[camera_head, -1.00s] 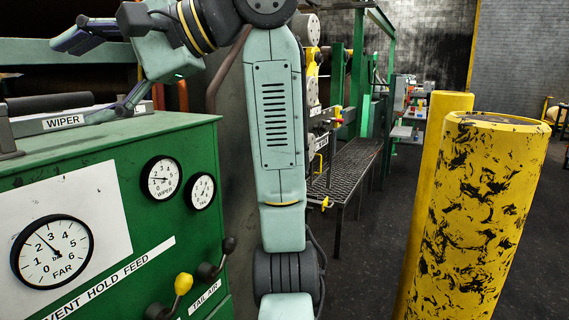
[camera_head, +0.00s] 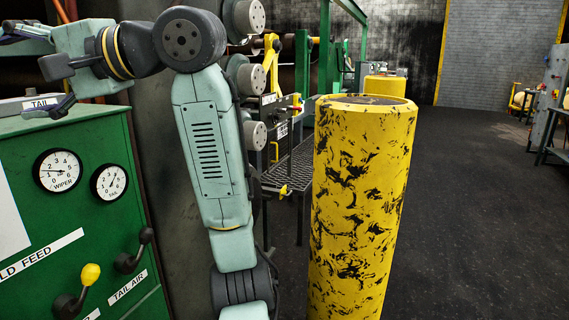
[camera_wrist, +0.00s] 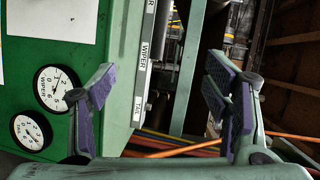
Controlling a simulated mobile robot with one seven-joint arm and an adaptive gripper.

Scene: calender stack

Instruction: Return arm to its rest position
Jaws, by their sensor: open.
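My gripper (camera_head: 30,70) is at the upper left in the head view, at the end of my bent pale-green arm. Its purple-padded fingers are spread apart, and part of it is cut off by the picture edge. It is just above the green control cabinet (camera_head: 100,220), by a block with a TAIL label (camera_head: 40,103). In the wrist view my gripper (camera_wrist: 162,80) is open with nothing between the fingers. The cabinet's side (camera_wrist: 115,120) with gauges and WIPER and TAIL labels lies beyond the left finger. Whether a finger touches the cabinet cannot be told.
A scuffed yellow bollard (camera_head: 360,210) stands close at the right of my arm, with another yellow bollard (camera_head: 385,87) behind it. A mesh platform (camera_head: 290,168) is behind my arm. A yellow-knobbed lever (camera_head: 90,275) sticks out of the cabinet. Dark floor (camera_head: 475,190) at the right is clear.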

